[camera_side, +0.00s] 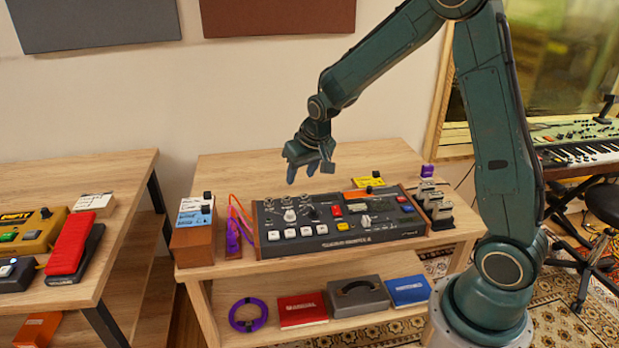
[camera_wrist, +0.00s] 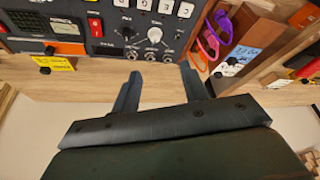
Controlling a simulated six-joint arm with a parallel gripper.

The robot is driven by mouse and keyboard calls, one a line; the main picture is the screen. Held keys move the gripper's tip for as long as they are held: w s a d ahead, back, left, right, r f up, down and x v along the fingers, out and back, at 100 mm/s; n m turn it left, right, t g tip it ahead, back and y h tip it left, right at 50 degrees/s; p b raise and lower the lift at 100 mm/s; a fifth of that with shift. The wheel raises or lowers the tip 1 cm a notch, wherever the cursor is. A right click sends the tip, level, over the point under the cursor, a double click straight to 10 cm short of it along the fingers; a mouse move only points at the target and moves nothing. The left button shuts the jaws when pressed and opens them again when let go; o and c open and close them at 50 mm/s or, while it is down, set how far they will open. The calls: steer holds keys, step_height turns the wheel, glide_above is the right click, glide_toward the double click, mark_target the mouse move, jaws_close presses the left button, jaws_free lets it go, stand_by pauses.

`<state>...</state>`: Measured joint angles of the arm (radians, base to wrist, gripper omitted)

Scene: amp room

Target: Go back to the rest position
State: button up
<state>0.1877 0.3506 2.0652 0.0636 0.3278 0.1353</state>
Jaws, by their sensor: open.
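My gripper (camera_side: 301,171) hangs from my green arm above the back left part of the dark mixer-like console (camera_side: 330,243) on the wooden table. The fingers are apart and nothing is between them. In the wrist view my gripper (camera_wrist: 160,80) shows two separate fingers over the bare wood near the console's row of jacks. The console (camera_wrist: 125,25) fills the top of that view, with knobs, white buttons and a red switch. My gripper does not appear to touch anything.
A brown box (camera_side: 193,243) with blue and white labels and purple and orange cables (camera_side: 235,226) stand left of the console. Small pedals (camera_side: 435,207) stand right. The lower shelf holds a purple cable coil (camera_side: 248,315), books and a grey case (camera_side: 357,298). Another table (camera_side: 125,176) is left.

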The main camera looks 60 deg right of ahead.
steer(key=s+a+r+n, duration=0.1)
steer(key=s+a+r, duration=0.2)
steer(key=s+r, duration=0.3)
steer(key=s+a+r+n, duration=0.1)
steer(key=s+a+r, duration=0.3)
steer(key=s+r, duration=0.25)
steer(key=s+a+r+n+t+y, duration=0.1)
steer(key=s+a+r+n, duration=0.1)
steer(key=s, duration=1.2)
steer(key=shift+s+a+r+y, duration=0.2)
steer(key=shift+s+a+y, duration=0.1)
steer(key=shift+a, duration=0.3)
